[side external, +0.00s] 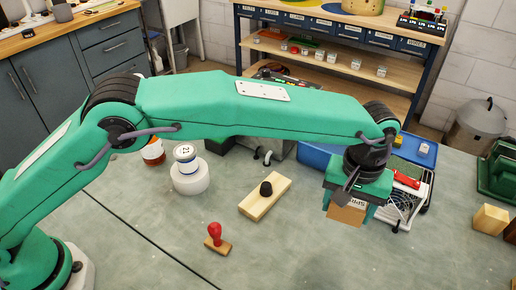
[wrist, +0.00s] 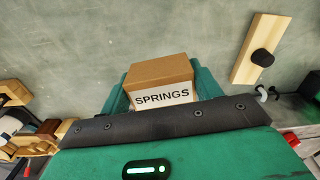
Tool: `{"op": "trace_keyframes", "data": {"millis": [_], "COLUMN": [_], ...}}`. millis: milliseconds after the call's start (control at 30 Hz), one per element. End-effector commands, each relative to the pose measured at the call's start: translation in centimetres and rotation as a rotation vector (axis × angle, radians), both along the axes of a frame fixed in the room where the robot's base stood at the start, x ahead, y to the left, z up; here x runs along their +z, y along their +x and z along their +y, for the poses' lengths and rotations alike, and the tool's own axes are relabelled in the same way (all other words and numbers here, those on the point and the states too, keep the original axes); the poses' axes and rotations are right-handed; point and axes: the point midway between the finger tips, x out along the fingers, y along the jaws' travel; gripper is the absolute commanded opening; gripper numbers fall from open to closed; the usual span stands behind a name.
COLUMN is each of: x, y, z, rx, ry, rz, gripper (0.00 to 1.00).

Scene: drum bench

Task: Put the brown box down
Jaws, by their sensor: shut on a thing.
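The brown box (wrist: 160,72) carries a white label reading SPRINGS and shows between my green fingers in the wrist view. In the side external view the brown box (side external: 346,213) hangs under my gripper (side external: 345,204), toward the right of the bench. My gripper (wrist: 160,90) is shut on the box. The box's underside is hidden, and I cannot tell exactly how far it is above the bench.
A wooden board with a black knob (side external: 265,198) lies left of the gripper. A red-handled stamp (side external: 215,237) stands nearer the front. A white rack (side external: 408,195) and a blue bin (side external: 316,156) are close behind. The grey bench front (side external: 400,260) is clear.

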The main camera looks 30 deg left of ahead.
Motion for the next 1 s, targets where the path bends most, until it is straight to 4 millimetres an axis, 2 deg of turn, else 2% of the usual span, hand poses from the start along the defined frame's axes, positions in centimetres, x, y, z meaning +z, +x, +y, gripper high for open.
{"op": "trace_keyframes", "data": {"millis": [167, 367, 567, 700, 1000], "x": [0.4, 1.8, 4.0, 5.7, 8.9], "y": [0.6, 2.6, 5.3, 6.8, 7.9], "z": [0.9, 4.2, 10.5, 15.8, 27.0], "rx": [0.000, -0.006, -0.019, -0.033, -0.063], "ry": [-0.001, -0.002, -0.002, -0.002, -0.001], "rz": [-0.001, -0.002, -0.002, -0.002, -0.002], "gripper": [0.39, 0.39, 0.39, 0.39, 0.39]}}
